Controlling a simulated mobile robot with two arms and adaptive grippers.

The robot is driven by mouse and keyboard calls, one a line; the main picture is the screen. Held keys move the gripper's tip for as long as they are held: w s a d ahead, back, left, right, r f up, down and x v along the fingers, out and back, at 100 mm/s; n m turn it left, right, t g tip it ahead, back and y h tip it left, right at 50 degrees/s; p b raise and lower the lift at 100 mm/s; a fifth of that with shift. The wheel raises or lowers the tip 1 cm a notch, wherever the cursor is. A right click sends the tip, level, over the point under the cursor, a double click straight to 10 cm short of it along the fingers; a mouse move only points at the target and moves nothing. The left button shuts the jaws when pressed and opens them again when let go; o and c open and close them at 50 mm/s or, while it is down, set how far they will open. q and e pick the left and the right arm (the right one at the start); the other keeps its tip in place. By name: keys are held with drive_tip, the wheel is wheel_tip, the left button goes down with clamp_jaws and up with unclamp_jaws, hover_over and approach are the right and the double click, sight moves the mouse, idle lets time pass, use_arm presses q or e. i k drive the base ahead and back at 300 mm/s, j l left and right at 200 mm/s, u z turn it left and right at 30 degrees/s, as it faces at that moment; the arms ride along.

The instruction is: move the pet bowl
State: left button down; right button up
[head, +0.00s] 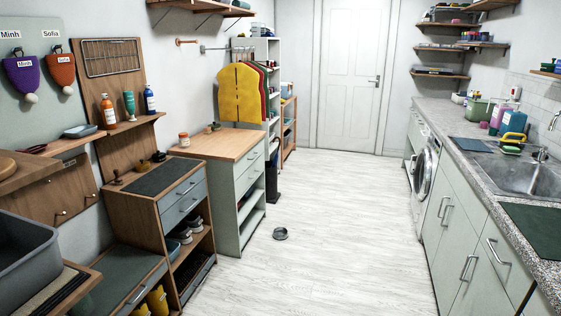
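A small dark grey pet bowl (280,233) sits upright on the pale wood floor, near the middle of the head view. It stands a little to the right of the light green cabinet with the wooden top. Neither of my grippers shows in this view, and nothing is touching the bowl.
The cabinet (240,190) and a wooden shoe unit (160,215) line the left side. A counter with a sink (525,178) and a washing machine (424,175) line the right. The floor (345,220) between is clear up to the white door (350,80).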

sight(279, 233)
drive_tip(key=i, duration=2.3)
drive_tip(key=i+z, duration=0.1)
drive_tip(key=i, duration=0.6)
drive_tip(key=i+j+z, duration=0.1)
drive_tip(key=i, duration=0.6)
drive_tip(key=i+j+z, duration=0.1)
drive_tip(key=i, duration=0.55)
drive_tip(key=i+j+z, duration=0.2)
